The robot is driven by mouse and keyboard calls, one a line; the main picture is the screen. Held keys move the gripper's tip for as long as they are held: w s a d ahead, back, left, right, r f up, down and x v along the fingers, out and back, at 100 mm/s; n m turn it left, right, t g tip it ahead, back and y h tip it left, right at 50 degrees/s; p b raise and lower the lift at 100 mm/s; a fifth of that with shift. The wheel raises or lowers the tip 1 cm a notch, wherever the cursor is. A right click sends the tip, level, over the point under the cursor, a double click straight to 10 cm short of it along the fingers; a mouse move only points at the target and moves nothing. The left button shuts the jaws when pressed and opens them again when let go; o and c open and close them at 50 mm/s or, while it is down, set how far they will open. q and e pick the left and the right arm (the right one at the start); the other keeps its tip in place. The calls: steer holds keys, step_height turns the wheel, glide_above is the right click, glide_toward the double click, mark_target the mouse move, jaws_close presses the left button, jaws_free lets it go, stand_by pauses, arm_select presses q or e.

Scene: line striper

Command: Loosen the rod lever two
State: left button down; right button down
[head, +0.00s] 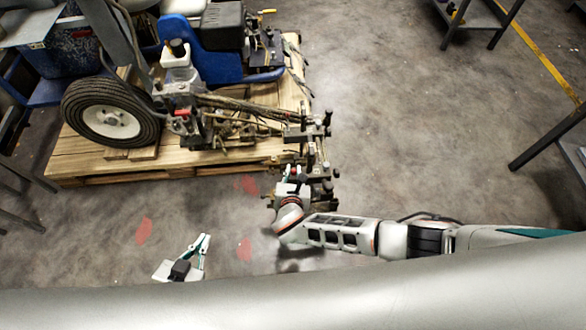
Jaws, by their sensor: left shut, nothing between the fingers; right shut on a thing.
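The line striper (215,65) stands on a wooden pallet. A rod assembly (318,140) with several dark clamps and levers sticks out at its right end, beyond the pallet's edge. My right gripper (300,174) is at the lower left side of this assembly, shut on a small dark rod lever there. The fingers and clamps overlap, so the grip itself is partly hidden, and I cannot tell which lever is number two. My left gripper (204,241) is shut and empty, low in the picture, apart from the striper and the pallet.
The wooden pallet (90,168) lies under the striper, whose black wheel (112,112) faces me. Metal table legs (545,140) stand at the right and more at the left edge. The concrete floor (420,110) between is clear, with red marks near my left gripper.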

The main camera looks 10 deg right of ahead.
steer(key=shift+s+f+t+b, duration=0.35)
steer(key=shift+f+t+b, duration=0.05)
steer(key=shift+f, duration=0.05)
arm_select(q)
steer(key=shift+w+a+f+b, duration=0.2)
steer(key=shift+w+b, duration=0.1)
steer(key=shift+b, duration=0.05)
arm_select(e)
steer(key=shift+r+t, duration=0.15)
steer(key=shift+t, duration=0.25)
arm_select(q)
steer(key=shift+r, duration=0.1)
arm_select(e)
steer(key=c, duration=2)
jaws_free()
arm_select(q)
steer(key=shift+f, duration=0.2)
steer(key=shift+r, duration=0.1)
arm_select(e)
steer(key=shift+r, duration=0.2)
